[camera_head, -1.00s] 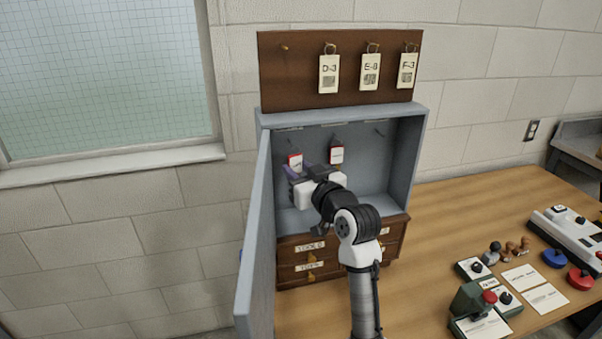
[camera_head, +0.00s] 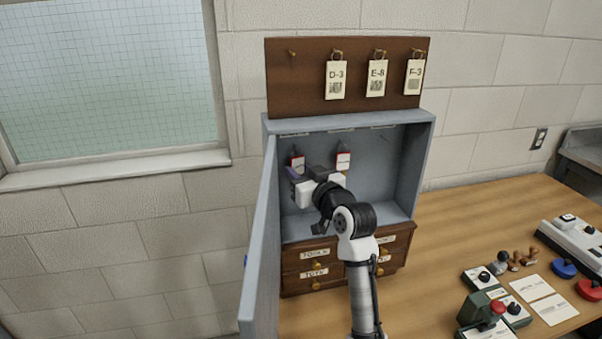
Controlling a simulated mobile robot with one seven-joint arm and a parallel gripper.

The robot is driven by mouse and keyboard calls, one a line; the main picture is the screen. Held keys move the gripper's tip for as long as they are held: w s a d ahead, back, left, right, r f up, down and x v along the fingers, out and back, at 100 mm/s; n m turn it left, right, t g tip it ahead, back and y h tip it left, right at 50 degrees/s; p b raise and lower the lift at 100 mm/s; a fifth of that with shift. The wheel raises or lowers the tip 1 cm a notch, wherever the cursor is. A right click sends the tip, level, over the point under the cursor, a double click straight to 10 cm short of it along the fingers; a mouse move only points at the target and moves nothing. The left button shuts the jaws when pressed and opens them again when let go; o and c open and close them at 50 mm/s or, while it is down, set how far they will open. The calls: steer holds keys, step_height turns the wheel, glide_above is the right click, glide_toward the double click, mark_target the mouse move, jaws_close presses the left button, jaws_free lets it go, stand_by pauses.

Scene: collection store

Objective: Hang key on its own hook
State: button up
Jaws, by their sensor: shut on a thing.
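My gripper (camera_head: 306,173) is inside the open grey key cabinet (camera_head: 425,165), shut, with its fingertips pointing to the back wall. A bare hook (camera_head: 384,137) is on the right of the back wall. I cannot tell whether the left key touches a hook.
The cabinet door (camera_head: 258,240) stands open on the left, near my arm. Small labelled drawers (camera_head: 318,269) are below. A brown board (camera_head: 300,80) above carries tags D-3, E-8, F-3 and one empty peg. Stamps and devices (camera_head: 490,310) are on the desk at right.

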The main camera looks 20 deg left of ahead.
stand_by(0.4)
steer(key=o, duration=1)
steer(key=shift+o, duration=0.2)
